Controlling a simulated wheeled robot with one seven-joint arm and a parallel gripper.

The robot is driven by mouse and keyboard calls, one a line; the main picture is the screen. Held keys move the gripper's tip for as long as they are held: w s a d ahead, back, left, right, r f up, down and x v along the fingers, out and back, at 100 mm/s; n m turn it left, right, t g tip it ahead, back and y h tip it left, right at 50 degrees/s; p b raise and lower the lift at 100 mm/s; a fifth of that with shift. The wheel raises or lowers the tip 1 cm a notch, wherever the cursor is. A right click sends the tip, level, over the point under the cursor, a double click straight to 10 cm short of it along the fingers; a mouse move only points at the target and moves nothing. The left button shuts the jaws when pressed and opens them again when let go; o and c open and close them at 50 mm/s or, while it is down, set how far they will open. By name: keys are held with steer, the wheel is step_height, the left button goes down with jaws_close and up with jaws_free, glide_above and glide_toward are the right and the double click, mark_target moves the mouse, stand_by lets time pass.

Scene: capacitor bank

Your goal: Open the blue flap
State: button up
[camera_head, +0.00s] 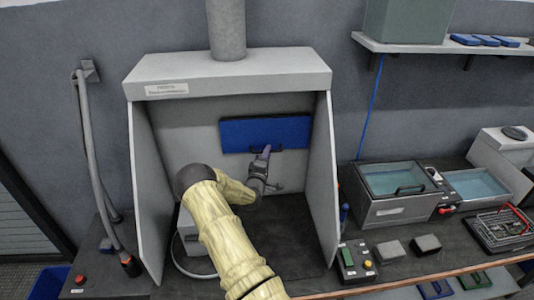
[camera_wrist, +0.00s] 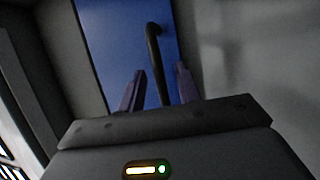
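The blue flap (camera_head: 290,128) is a wide rectangle on the back wall inside the fume hood. It looks closed, lying along the wall. In the wrist view the blue flap (camera_wrist: 108,38) fills the upper middle, with a dark bar handle (camera_wrist: 153,45) on it. My gripper (camera_head: 264,156) is in front of the flap's lower edge, near its middle. In the wrist view the two fingers of my gripper (camera_wrist: 160,88) stand apart, with the handle appearing between them. I cannot tell whether either finger touches the handle.
The hood's side walls (camera_head: 146,190) stand left and right of my arm. A pale box (camera_head: 190,235) is partly hidden behind my arm. To the right are a water bath (camera_head: 398,180), a button box (camera_head: 355,262) and a wire basket (camera_head: 498,228). The hood floor's right part is clear.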

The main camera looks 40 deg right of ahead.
steer(key=shift+w+d, duration=0.1)
steer(key=shift+c, duration=0.4)
jaws_close()
steer(key=shift+r, duration=0.15)
